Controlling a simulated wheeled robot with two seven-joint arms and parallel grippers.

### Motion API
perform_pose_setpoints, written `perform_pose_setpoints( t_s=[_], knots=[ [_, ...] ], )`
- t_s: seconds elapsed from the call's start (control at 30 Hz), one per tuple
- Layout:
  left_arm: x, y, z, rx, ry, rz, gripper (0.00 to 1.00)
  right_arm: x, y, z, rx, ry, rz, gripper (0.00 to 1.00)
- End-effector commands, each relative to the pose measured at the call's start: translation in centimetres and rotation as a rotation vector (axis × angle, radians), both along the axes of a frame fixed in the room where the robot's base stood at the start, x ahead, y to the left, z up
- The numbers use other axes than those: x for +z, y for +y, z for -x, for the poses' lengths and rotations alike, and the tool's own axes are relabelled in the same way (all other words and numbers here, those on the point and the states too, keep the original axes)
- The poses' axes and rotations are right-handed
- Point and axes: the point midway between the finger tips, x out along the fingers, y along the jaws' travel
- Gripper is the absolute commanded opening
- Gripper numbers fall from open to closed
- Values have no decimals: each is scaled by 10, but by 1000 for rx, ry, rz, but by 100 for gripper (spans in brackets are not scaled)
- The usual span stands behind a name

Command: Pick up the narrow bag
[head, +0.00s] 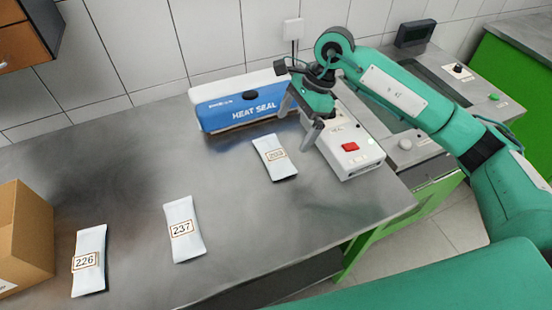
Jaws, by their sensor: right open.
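Three white bags with number labels lie flat on the metal table. One bag (275,157) with a label that seems to read 203 lies nearest the heat sealer. The bag labelled 237 (183,229) lies at the middle front, and the bag labelled 226 (88,260) lies at the left front. Their widths look much alike, so I cannot tell which is the narrow one. My right gripper (293,132) is open and empty, fingers pointing down, just beyond and to the right of the 203 bag. My left gripper is not in view.
A blue and white heat sealer (240,108) stands at the back, close to my right gripper. A white box with a red switch (350,147) is just right of the gripper. A cardboard box (25,235) stands at the left edge. The table's (110,160) left middle is clear.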

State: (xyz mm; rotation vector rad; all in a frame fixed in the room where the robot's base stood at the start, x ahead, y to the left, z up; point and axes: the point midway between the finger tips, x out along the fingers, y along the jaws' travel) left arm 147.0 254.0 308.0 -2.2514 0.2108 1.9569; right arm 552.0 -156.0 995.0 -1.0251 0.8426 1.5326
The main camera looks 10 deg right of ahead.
Motion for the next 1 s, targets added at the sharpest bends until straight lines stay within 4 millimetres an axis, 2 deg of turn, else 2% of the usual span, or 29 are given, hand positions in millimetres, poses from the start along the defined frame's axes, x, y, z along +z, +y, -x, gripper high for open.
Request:
perform_pose_setpoints(
  t_s=[0.2, 0.47, 0.7, 0.83, 1.0],
  knots=[
    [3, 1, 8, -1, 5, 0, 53, -37, 16, 3, 1, 3, 0, 100],
    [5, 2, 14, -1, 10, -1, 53, -55, 23, 4, 1, 3, 1, 100],
    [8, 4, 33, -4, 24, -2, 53, -88, 35, 3, 0, 3, -1, 100],
    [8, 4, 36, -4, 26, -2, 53, -98, 38, 3, 0, 1, 0, 100],
    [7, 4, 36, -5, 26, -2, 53, -100, 39, 3, 1, 0, 0, 100]
  ],
)
